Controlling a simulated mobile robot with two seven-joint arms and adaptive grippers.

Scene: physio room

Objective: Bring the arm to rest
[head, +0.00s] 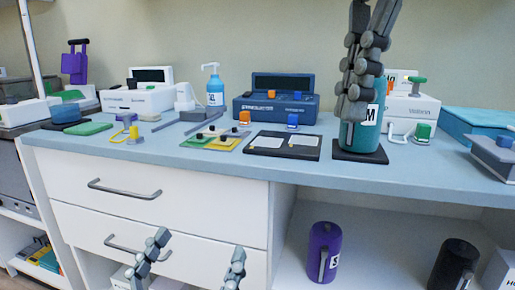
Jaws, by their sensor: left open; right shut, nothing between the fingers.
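My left gripper (200,246) is low in the head view, in front of the white drawers, with its two fingers wide apart and nothing between them. My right gripper (358,95) reaches down from the top edge with its fingers together and empty. It is in front of the teal container (366,140) marked M and hides part of it. I cannot tell whether it touches the container, which stands upright on a dark square mat (345,155).
The blue-grey counter (225,168) carries several devices, a blue pump bottle (215,88) and two dark-framed pads (284,144). Drawer handles (125,190) stick out near my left gripper. A purple container (323,250) and a black one (455,265) stand on the shelf below.

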